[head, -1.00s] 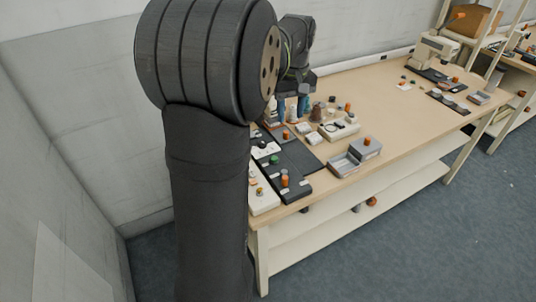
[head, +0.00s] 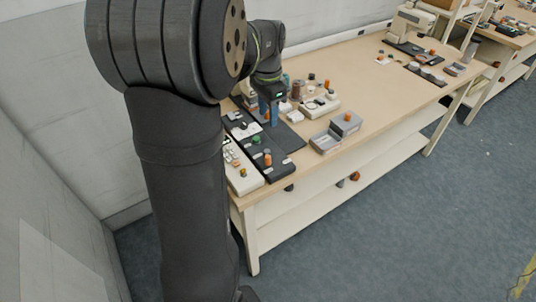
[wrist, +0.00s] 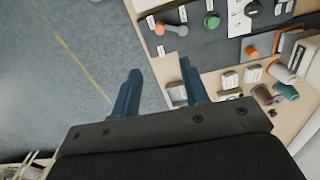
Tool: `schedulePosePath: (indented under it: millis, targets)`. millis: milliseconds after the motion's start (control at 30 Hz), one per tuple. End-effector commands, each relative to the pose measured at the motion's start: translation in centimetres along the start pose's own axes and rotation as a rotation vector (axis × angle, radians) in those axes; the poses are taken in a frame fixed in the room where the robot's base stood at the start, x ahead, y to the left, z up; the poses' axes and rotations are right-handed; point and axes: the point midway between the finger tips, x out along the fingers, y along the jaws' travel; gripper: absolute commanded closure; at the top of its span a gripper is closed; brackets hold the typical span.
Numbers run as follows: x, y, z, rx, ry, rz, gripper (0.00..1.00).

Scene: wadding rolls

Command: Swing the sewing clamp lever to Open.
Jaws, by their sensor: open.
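A lever with an orange knob and a short grey arm (wrist: 171,29) lies on the dark panel at the top of the wrist view; it appears to be the clamp lever. Its orange knob (head: 267,160) shows near the panel's front end in the head view. Small white labels sit around it, too small to read. My gripper (wrist: 160,67) is open and empty, its blue fingers spread apart and clear of the lever. In the head view my gripper (head: 269,112) hangs over the back part of the panel, behind the knob.
A green knob (wrist: 212,21) and a black knob (wrist: 252,9) sit on the same panel. A grey bin (head: 346,123) stands to the right, near the table's front edge. Spools (wrist: 286,91) and white boxes (wrist: 229,80) crowd nearby.

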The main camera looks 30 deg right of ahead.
Motion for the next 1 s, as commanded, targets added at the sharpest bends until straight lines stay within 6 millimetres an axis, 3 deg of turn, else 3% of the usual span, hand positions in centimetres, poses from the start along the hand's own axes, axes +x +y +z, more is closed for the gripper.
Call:
schedulePosePath:
  millis: [167,700,1000]
  targets:
    - [2.4,0.1,0.1,0.000,-0.004,0.004,0.59]
    - [13.9,0.1,0.0,-0.002,-0.003,0.003,0.59]
    - [16.9,0.0,0.0,-0.003,-0.001,0.000,0.59]
